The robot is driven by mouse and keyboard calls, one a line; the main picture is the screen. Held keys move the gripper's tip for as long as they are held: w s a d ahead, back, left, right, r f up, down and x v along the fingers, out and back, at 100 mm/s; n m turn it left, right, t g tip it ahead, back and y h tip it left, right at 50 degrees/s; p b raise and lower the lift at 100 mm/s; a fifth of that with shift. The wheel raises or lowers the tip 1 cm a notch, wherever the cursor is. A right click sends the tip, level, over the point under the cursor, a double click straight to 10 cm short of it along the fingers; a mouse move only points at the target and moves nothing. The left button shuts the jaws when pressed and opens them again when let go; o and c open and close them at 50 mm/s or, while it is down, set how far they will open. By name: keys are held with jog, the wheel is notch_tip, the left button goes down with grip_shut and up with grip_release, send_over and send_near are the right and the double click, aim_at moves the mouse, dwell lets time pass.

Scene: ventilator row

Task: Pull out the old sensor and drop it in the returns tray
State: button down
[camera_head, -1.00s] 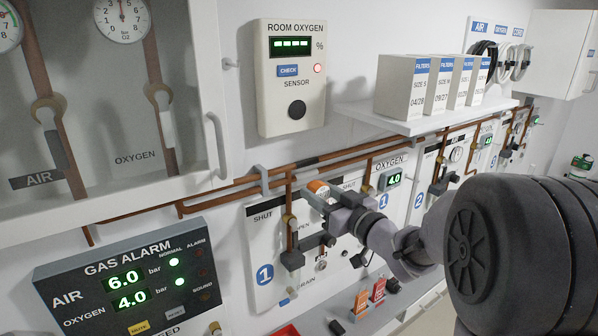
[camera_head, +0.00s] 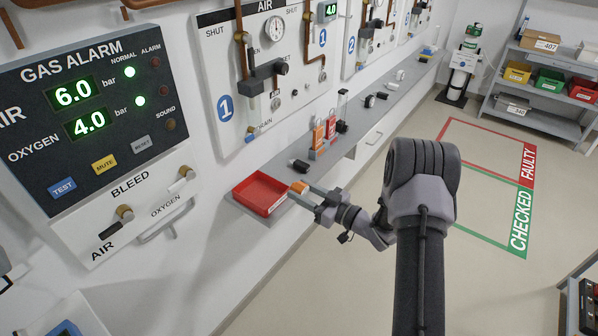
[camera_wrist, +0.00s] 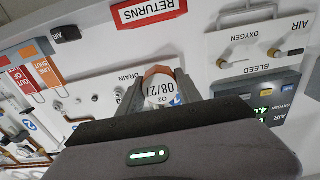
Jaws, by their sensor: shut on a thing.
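My gripper (camera_head: 304,192) is shut on the old sensor, a short white cylinder with an orange end (camera_head: 298,187). In the wrist view the sensor (camera_wrist: 161,90) sits between the two fingers (camera_wrist: 158,98), its label reading O2 08/27. The red returns tray (camera_head: 258,211) is on the left end of the grey shelf. The sensor shows at the tray's right edge in the head view; its height above the tray is hard to tell. The tray's RETURNS label (camera_wrist: 148,12) shows just beyond the sensor in the wrist view. The tray looks empty.
A small black item (camera_head: 299,165) lies on the shelf (camera_head: 345,160) beside the tray. Orange and red tags (camera_head: 318,137) stand farther along. The gas alarm panel (camera_head: 95,110) and bleed valves (camera_head: 124,213) are on the wall at left. The floor in front is clear.

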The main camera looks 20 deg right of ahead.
jog(key=shift+s+a+f, duration=0.1)
jog(key=shift+s+f, duration=0.1)
jog(key=shift+f, duration=0.25)
jog(key=shift+s+f, duration=0.2)
jog(key=shift+f, duration=0.25)
jog(key=b+x, duration=0.1)
jog(key=x, duration=0.2)
jog(key=f+x, duration=0.1)
jog(key=x, duration=0.3)
jog(key=b+x, duration=0.1)
jog(key=x, duration=0.2)
jog(key=shift+w+a+f+b, duration=0.1)
jog(key=shift+w+f+b, duration=0.15)
jog(key=shift+b, duration=0.1)
jog(key=shift+w+a+f+b, duration=0.5)
jog(key=shift+w+f+b, duration=0.35)
jog(key=shift+b, duration=0.35)
jog(key=shift+w+a+f+b, duration=0.35)
jog(key=shift+f+b, duration=0.1)
jog(key=shift+b, duration=0.2)
jog(key=c, duration=0.7)
grip_release()
jog(key=shift+d, duration=0.1)
